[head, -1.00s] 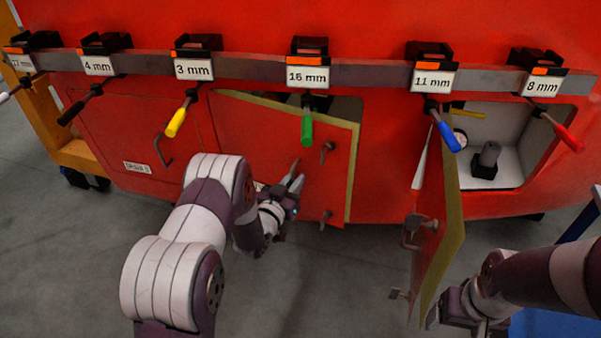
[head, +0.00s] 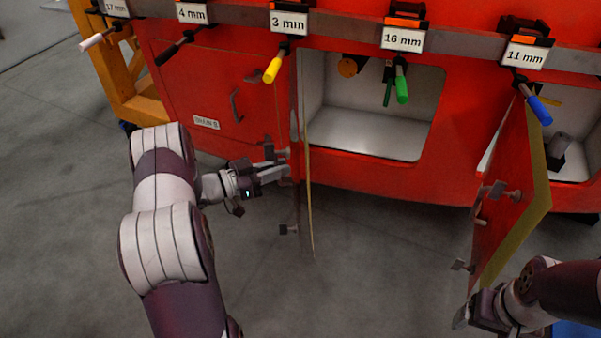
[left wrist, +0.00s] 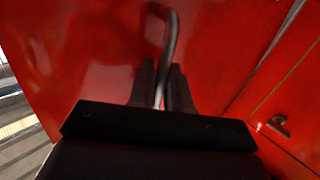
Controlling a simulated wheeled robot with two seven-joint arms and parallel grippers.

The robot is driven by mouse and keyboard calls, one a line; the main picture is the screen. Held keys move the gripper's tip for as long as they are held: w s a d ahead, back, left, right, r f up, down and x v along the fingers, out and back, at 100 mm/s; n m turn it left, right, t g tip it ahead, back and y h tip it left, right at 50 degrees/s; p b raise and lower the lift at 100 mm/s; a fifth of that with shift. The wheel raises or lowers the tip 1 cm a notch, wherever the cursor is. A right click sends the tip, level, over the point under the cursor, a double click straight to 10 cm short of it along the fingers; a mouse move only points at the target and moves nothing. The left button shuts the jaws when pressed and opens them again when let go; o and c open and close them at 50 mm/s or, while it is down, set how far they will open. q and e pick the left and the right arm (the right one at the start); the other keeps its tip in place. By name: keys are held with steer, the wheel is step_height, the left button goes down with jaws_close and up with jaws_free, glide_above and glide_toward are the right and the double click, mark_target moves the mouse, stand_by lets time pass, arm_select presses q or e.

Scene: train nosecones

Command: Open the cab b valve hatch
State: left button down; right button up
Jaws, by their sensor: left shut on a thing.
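A red hatch door (head: 308,190) in the middle of the red nosecone stands swung wide open, seen almost edge-on in the head view. Its own label is not readable, so I cannot tell if it is marked cab b valve. My left gripper (head: 282,172) is at the door's outer face. In the left wrist view, the left gripper's fingers (left wrist: 163,88) are shut on a grey bent handle (left wrist: 171,40) on a red panel. The bay (head: 370,115) behind the door is exposed. My right gripper (head: 480,312) is at lower right; its fingers are not clear.
A second hatch door (head: 515,205) hangs open at right, close to my right arm. A closed labelled hatch (head: 205,100) with a dark handle is at left. A rail of tools with coloured handles, such as the green one (head: 402,88), overhangs the bays. The floor (head: 375,270) is clear.

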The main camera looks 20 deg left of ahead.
arm_select(q)
steer(key=s+a+m+g+h+b, duration=0.1)
steer(key=a+m+g+h+b, duration=0.1)
steer(key=a, duration=0.6)
steer(key=shift+a+b, duration=0.4)
steer(key=shift+r, duration=0.15)
steer(key=c, duration=1.4)
jaws_free()
steer(key=shift+o, duration=1)
steer(key=shift+w+d, duration=0.1)
steer(key=v, duration=1.2)
steer(key=shift+a+g+h+b, duration=0.3)
steer(key=shift+a+b, duration=0.05)
steer(key=shift+a, duration=0.15)
